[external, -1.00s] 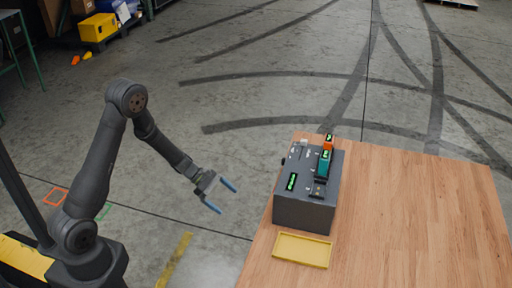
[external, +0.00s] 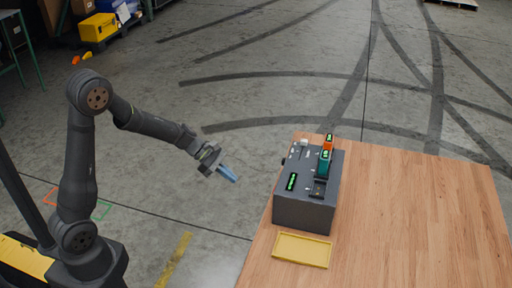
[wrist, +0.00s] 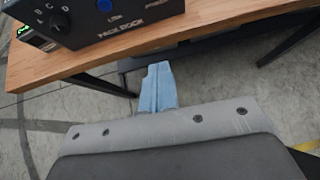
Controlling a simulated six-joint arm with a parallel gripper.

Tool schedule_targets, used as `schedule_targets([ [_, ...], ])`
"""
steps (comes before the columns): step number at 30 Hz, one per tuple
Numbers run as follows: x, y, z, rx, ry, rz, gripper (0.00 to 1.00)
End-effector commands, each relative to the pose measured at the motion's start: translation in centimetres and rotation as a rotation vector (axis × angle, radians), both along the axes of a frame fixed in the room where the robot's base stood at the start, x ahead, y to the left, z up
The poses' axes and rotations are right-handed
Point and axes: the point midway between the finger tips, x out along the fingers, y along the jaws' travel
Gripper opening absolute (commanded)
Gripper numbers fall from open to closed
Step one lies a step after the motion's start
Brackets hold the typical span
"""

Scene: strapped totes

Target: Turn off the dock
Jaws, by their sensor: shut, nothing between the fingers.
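The dock is a dark grey box (external: 303,208) near the left edge of the wooden table. Its top carries an orange module (external: 328,143), a teal module (external: 323,163) and a green lit display (external: 291,181). In the wrist view the dock's dark face (wrist: 115,22) shows a black knob (wrist: 59,23) and a blue button (wrist: 104,5). My gripper (external: 234,179) is shut and empty, left of the dock and apart from it, off the table's edge. In the wrist view its blue fingers (wrist: 158,88) are together, below the table edge in the picture.
A shallow yellow tray (external: 302,250) lies on the table in front of the dock. The wooden table (external: 420,220) is clear to the right. Open concrete floor (external: 240,110) lies left of and behind the table.

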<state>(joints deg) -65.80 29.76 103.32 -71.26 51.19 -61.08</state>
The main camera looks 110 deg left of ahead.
Motion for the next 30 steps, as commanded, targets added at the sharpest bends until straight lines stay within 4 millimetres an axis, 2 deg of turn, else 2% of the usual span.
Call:
schedule_targets([
  [1,0.3,-0.4,1.4,0.006,0.001,0.007,0.00],
  [3,0.6,-0.9,2.8,0.005,0.003,0.020,0.00],
  [6,0.8,-1.4,4.3,0.006,0.005,0.035,0.00],
  [10,1.0,-1.8,5.4,0.003,0.005,0.047,0.00],
  [23,1.1,-1.9,5.5,0.002,0.006,0.049,0.00],
  [26,1.6,-1.9,5.1,0.001,0.006,0.049,0.00],
  [30,3.3,-2.0,3.8,0.000,0.007,0.047,0.00],
])
